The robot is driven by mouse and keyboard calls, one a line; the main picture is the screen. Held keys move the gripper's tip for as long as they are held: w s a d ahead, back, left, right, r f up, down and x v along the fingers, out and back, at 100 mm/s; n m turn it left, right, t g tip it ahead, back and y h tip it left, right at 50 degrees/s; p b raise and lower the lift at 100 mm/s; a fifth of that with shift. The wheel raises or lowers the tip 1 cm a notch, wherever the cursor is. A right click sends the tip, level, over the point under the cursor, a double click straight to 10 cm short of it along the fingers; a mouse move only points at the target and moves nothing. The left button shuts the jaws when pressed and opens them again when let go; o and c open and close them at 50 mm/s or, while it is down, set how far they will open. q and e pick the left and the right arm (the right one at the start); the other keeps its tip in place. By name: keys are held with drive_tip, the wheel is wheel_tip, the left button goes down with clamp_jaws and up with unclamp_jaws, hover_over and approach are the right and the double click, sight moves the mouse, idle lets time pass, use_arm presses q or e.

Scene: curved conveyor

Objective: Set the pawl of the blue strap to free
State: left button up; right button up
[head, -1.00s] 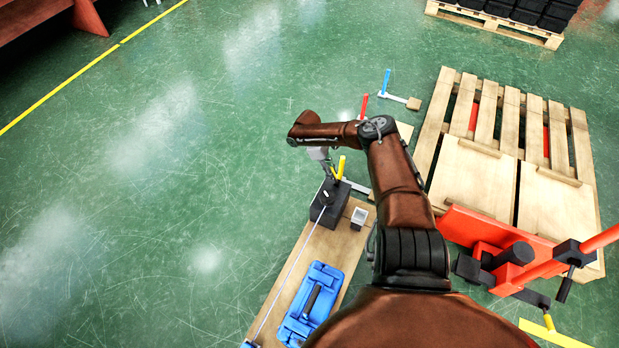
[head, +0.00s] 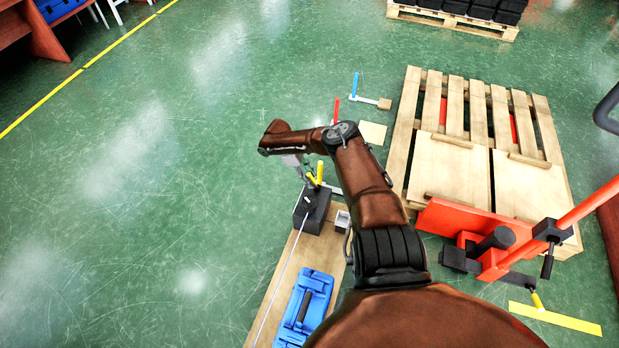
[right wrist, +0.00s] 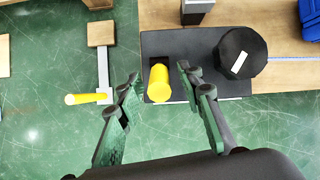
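My right gripper (right wrist: 158,80) is open in the right wrist view. A yellow handle (right wrist: 158,84) on a black block (right wrist: 192,45) stands between its fingers, with no clear contact. A dark drum (right wrist: 240,52) with a white mark sits on that block. A thin pale strap (right wrist: 288,59) runs from it; I cannot tell if this is the blue strap. In the head view the right gripper (head: 305,177) is small, above the black block (head: 312,211), and the strap (head: 281,274) runs down toward the picture's bottom. The pawl is not clearly made out. My left gripper is not in view.
A blue case (head: 304,308) and a small grey cup (head: 342,220) are on the wooden board (head: 277,290). Red (head: 336,112) and blue (head: 355,86) upright handles stand beyond. A second yellow handle (right wrist: 85,98) lies left of the gripper. A pallet (head: 401,150) and orange-red jack (head: 495,240) are right.

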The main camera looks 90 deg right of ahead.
drive_tip(key=shift+r, duration=0.1)
drive_tip(key=v, duration=1.1)
drive_tip(key=shift+w+r, duration=0.2)
drive_tip(key=shift+r, duration=0.15)
